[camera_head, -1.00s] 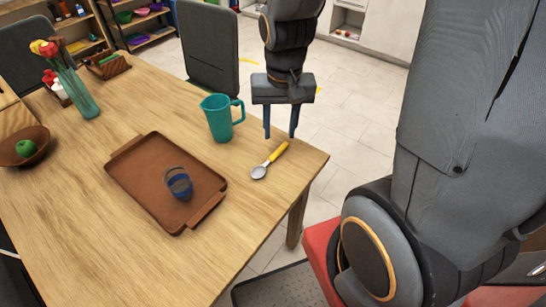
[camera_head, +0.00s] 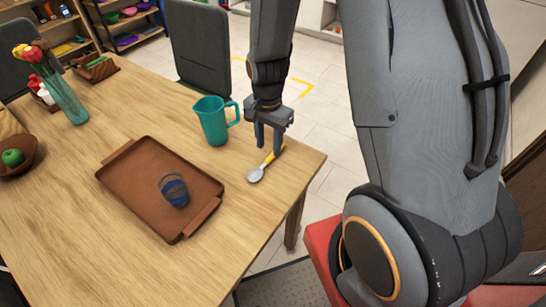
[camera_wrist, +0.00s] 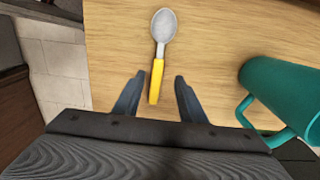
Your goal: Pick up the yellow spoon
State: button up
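The spoon has a yellow handle and a grey metal bowl, and lies on the wooden table near its right corner. In the head view the spoon (camera_head: 256,174) shows its bowl and part of its handle; my gripper (camera_head: 268,150) covers some of the handle. In the wrist view the spoon (camera_wrist: 159,55) points away from me, with its yellow handle between the two fingertips. My gripper (camera_wrist: 156,85) is open there, with a gap on both sides of the handle. I cannot tell exactly how high the fingertips are above the table.
A teal jug (camera_head: 212,121) stands just left of my gripper; in the wrist view the jug (camera_wrist: 285,92) is close on the right. A brown tray (camera_head: 130,172) holds a dark blue cup (camera_head: 174,190). The table's edge is close to the spoon.

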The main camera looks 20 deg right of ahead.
aim_at(270, 157)
jog(key=shift+s+f+p, duration=0.15)
jog(key=shift+f+p, duration=0.1)
jog(key=shift+f, duration=0.75)
jog(key=shift+s+f+p, duration=0.1)
jog(key=shift+f+p, duration=0.15)
jog(key=shift+f, duration=0.7)
grip_shut()
